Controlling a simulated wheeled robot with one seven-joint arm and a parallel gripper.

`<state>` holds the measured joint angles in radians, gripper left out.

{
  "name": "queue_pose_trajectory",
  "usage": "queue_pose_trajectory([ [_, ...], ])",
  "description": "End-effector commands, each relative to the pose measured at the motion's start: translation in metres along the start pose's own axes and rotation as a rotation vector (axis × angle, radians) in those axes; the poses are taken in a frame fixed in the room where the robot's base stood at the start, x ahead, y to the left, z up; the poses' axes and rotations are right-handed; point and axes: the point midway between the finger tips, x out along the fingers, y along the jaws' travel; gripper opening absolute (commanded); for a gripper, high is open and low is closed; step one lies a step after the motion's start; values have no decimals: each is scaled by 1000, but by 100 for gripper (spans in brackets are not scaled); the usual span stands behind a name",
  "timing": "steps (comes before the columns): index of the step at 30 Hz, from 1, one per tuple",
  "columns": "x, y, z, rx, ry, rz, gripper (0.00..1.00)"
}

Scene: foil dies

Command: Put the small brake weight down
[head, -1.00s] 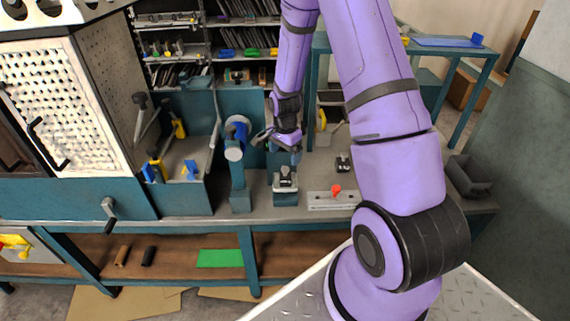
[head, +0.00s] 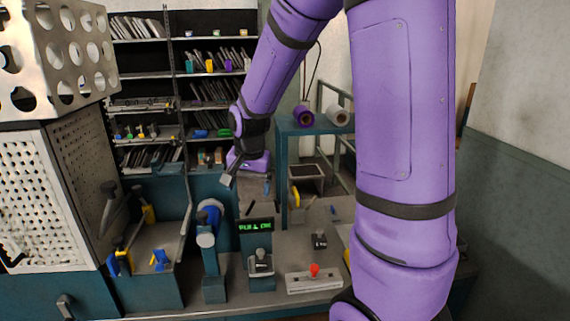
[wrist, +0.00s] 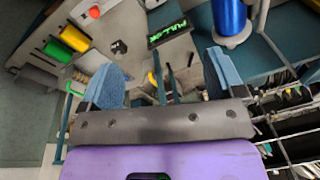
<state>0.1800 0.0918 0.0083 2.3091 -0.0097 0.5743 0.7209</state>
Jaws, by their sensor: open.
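Two dark weight-like blocks stand on the bench. One block (head: 261,262) sits on a small teal stand (head: 262,284) below a lit green display (head: 255,226). The other dark block (head: 319,240) stands on the bare bench to the right and also shows in the wrist view (wrist: 118,47). I cannot tell from the labels which is the small brake weight. My gripper (head: 247,185) is raised behind and above the display, clear of both blocks. In the wrist view its blue fingers (wrist: 162,85) are wide apart with nothing held between them.
A teal post with a blue roll (head: 209,218) stands left of the display. A pale plate with a red knob (head: 314,270) lies at the front right. Racks (head: 216,95) fill the back. A perforated metal cabinet (head: 28,185) stands at left.

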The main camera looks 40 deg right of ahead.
Motion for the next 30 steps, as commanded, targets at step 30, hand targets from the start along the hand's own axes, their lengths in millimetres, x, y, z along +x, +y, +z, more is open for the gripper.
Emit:
queue_pose_trajectory([
  [30,-192,101,171,-858,260,-164,88],
])
